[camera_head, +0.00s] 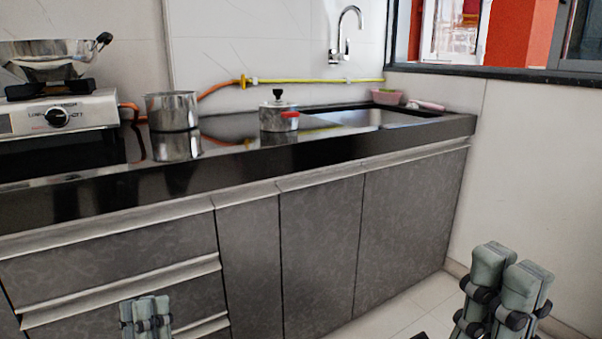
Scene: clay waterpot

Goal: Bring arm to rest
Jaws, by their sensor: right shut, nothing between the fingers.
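My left gripper (146,318) is low in the head view, in front of the drawer fronts. Only its upper part shows, cut off by the bottom edge, and I cannot tell whether its fingers touch. My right gripper (500,292) is at the lower right, pointing up, in front of the pale wall and floor. It is shut and empty. Both grippers are below the worktop and apart from the things on it. Most of both arms is out of view.
A black worktop (95,196) over grey cabinets (322,255) runs across the view. On it stand a stove (60,115) with a metal pan (45,58), a steel pot (172,110), a small lidded pot (279,117) and a pink basket (387,96). Some floor (405,305) is clear.

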